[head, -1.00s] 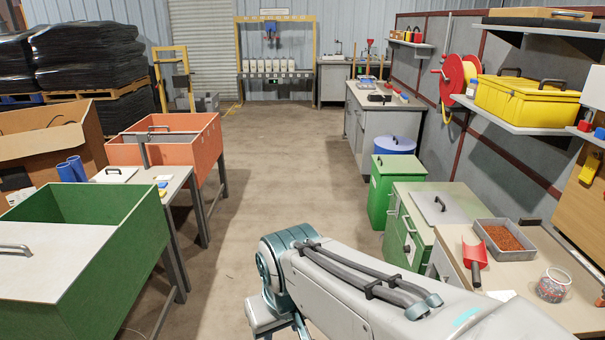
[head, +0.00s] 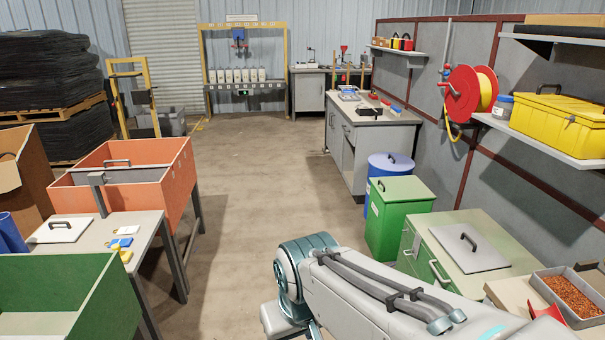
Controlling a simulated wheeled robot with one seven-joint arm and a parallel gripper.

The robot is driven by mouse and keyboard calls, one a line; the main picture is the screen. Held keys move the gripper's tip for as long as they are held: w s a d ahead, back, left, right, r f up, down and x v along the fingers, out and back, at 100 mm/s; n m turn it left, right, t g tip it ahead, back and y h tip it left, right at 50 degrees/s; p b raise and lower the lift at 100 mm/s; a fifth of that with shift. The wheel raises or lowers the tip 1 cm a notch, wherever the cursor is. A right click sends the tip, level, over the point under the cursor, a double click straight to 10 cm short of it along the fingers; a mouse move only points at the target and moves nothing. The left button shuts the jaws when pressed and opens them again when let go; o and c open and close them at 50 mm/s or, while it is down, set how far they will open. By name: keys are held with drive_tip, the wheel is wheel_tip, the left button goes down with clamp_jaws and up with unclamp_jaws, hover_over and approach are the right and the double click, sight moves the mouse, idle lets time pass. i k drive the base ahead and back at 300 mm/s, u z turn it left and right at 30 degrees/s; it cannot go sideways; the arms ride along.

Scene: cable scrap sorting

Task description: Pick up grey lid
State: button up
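A flat grey lid (head: 484,257) with a dark handle lies on top of the green-topped cabinet (head: 497,226) at the right. A paler, off-white lid (head: 62,231) with a dark handle lies on the left table. Another lid-like panel with a dark handle (head: 119,162) is at the orange bin (head: 172,205). My arm reaches in from the bottom right, left of the cabinet. My gripper is out of the picture, so its state does not show.
A green bin (head: 393,222) and a blue drum (head: 385,172) stand behind the cabinet. A tray of copper-coloured granules (head: 569,294) and a red scoop (head: 546,312) lie at the lower right. An open green bin (head: 65,285) is at lower left. The middle floor is clear.

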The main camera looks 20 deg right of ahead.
sight(471, 252)
drive_tip(key=z, duration=0.25)
drive_tip(key=i, duration=1.55)
drive_tip(key=z, duration=0.85)
drive_tip(key=i, duration=1.25)
drive_tip(key=z, duration=1.8)
drive_tip(key=i, duration=0.8)
drive_tip(key=z, duration=0.7)
